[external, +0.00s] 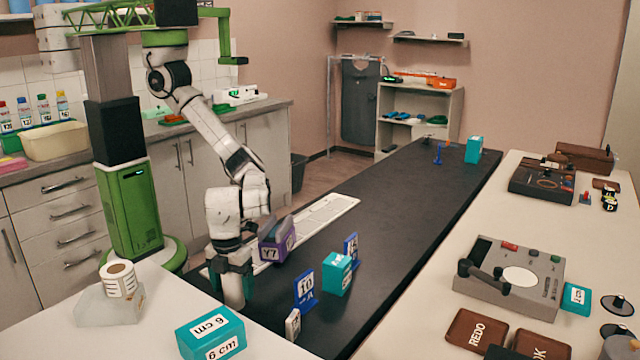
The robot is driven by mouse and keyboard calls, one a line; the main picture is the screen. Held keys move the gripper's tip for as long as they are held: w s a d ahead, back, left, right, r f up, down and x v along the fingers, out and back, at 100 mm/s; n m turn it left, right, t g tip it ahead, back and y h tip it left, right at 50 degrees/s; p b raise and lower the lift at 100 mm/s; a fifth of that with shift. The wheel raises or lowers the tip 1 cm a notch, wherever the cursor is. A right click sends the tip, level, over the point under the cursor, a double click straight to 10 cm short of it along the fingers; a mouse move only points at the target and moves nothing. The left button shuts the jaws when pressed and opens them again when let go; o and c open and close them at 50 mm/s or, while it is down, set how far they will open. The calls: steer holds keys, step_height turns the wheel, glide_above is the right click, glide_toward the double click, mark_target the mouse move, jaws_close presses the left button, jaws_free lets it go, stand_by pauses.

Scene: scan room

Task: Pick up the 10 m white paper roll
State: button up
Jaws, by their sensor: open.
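A white paper roll (117,278) with a brown core and dark print sits on a pale translucent block (110,304) on the near left white table. I cannot read its length from the print. My gripper (234,276) points down near the left edge of the dark bench, to the right of this roll and well apart from it. Its dark green fingers are open. A pale rounded shape (234,293) shows just below the fingers; I cannot tell whether it is a separate thing or touches them.
A purple box marked Y7 (271,250) stands close right of my gripper. A blue 10 marker (305,290) and a teal box (337,274) stand further right on the dark bench (400,215). A teal 6 cm box (211,334) lies on the near table. The bench's far middle is clear.

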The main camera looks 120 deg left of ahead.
steer(key=shift+f, duration=0.25)
steer(key=shift+c, duration=0.5)
steer(key=c, duration=1.1)
steer(key=shift+r, duration=0.1)
